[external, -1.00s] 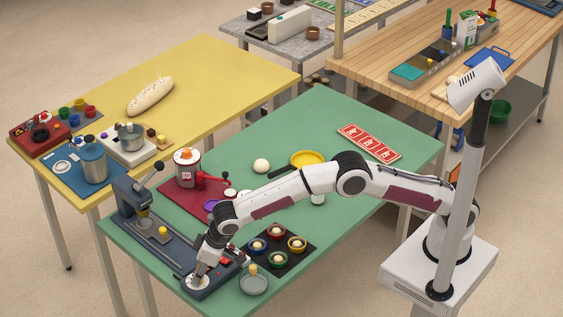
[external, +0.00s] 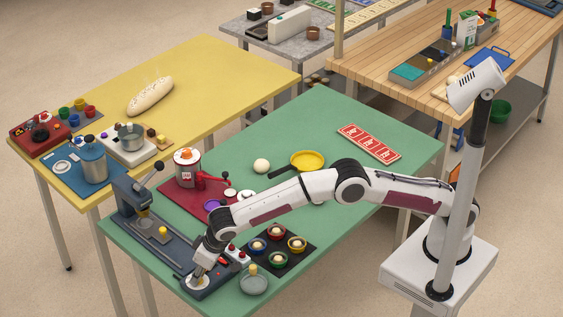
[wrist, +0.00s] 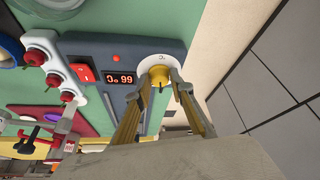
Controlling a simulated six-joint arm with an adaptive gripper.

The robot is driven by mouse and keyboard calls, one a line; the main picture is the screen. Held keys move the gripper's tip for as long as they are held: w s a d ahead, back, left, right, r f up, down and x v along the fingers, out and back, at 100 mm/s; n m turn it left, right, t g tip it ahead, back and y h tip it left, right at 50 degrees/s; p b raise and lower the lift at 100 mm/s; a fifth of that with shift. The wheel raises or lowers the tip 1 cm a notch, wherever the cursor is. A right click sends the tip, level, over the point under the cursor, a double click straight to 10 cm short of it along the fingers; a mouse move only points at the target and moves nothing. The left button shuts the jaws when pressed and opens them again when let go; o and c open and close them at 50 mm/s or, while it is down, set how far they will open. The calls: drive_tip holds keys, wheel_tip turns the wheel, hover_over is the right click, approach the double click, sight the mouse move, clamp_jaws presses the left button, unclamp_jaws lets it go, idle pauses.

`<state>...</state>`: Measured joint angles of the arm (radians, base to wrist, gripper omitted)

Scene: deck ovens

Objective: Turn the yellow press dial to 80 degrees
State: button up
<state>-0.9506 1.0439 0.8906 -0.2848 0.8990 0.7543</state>
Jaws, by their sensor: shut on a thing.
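The yellow press dial (wrist: 158,74) sits on a round white plate (wrist: 156,62) at the end of the dark press base (wrist: 129,85). My gripper (wrist: 163,80) has its two fingers on either side of the dial, shut on it. The lit display (wrist: 121,79) beside it is upside down in the wrist view and seems to read 66 °C. In the external view my gripper (external: 198,274) points down at the near end of the press (external: 135,200), and mostly hides the dial there.
A red switch (wrist: 83,72) and a white block with red knobs (external: 238,254) are close to my gripper. A black tray (external: 277,252) with several coloured bowls and a grey dish (external: 254,284) lie to the right. The green table (external: 310,120) has free room at the back.

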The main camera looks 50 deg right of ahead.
drive_tip(key=o, duration=1.1)
drive_tip(key=shift+f, duration=0.1)
drive_tip(key=shift+r, duration=0.2)
drive_tip(key=a+v, duration=0.1)
drive_tip(key=v, duration=0.6)
drive_tip(key=shift+d, duration=0.45)
drive_tip(key=shift+s+r, duration=0.1)
